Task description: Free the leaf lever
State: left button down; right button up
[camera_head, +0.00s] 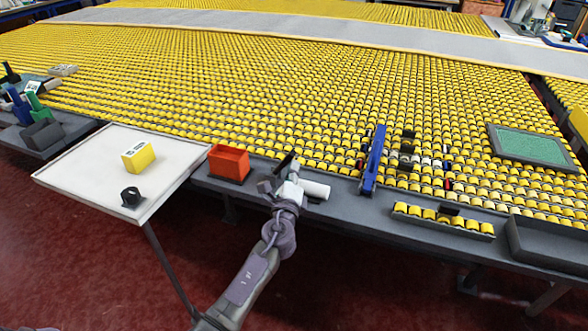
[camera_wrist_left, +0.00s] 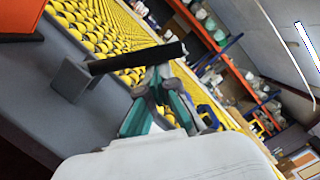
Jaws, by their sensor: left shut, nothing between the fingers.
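A black bar that looks like the leaf lever (camera_wrist_left: 125,60) runs out from a grey block (camera_wrist_left: 71,79) on the dark bench edge in the left wrist view. In the head view the bar (camera_head: 286,161) is small and partly hidden by my gripper. My left gripper (camera_head: 289,178) is at the bench's front edge, beside the block. In the left wrist view its fingers (camera_wrist_left: 158,74) are shut and empty, with their tips close to the bar near its free end. I cannot tell whether they touch it. My right gripper is not in view.
An orange bin (camera_head: 229,163) stands left of my gripper. A blue tool (camera_head: 374,160) stands to the right. A white side table (camera_head: 85,172) holds a yellow box (camera_head: 138,157) and a black ring-like part (camera_head: 131,197). Yellow rollers (camera_head: 250,90) cover the large surface behind.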

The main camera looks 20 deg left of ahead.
aim_at(284, 159)
pick_arm(q)
jog(key=shift+a+r+n+g+p, duration=0.3)
jog(key=shift+a+r+n+p, duration=0.45)
jog(key=shift+n, duration=0.25)
jog(key=shift+a+r+n+p, duration=0.5)
jog(key=shift+n+p, duration=0.15)
jog(key=shift+n, duration=0.35)
jog(key=a+n+g+p, duration=0.2)
jog(key=a+n+p, duration=0.4)
jog(key=n, duration=0.1)
jog(key=shift+w+a+n+h, duration=0.15)
jog(key=shift+a+n+h, duration=0.15)
jog(key=shift+a, duration=0.1)
jog(key=shift+a, duration=0.1)
jog(key=shift+r+p, duration=0.15)
jog(key=shift+p, duration=0.15)
